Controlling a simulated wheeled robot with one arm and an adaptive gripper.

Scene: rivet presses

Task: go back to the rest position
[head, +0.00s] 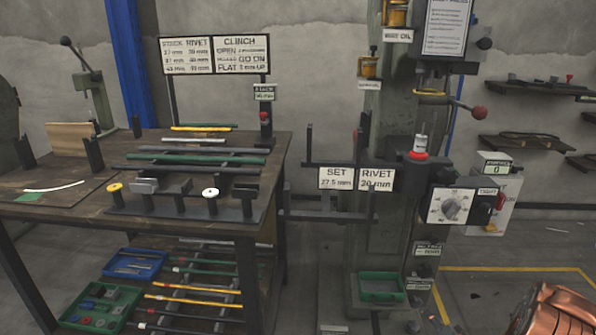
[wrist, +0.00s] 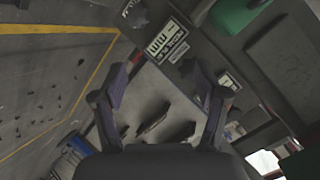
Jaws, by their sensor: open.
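My gripper (wrist: 162,88) shows in the wrist view with its two dark fingers spread apart. It is open and nothing is between the fingers. Beyond them lie a grey surface with dark pieces and small printed labels (wrist: 167,40). In the head view a copper-coloured part of my arm (head: 556,312) shows at the bottom right corner, and the gripper itself is out of that picture. The rivet press (head: 390,140) stands right of centre in the head view, with a dial box (head: 451,206) on its right. My gripper touches nothing that I can see.
The workbench (head: 60,211) stands at the left with rods (head: 195,160) on a rack and bins (head: 102,305) below. A green tray (head: 381,287) sits low at the press. Wall shelves (head: 525,143) are at the right. The floor inside the yellow line (head: 510,269) looks mostly clear.

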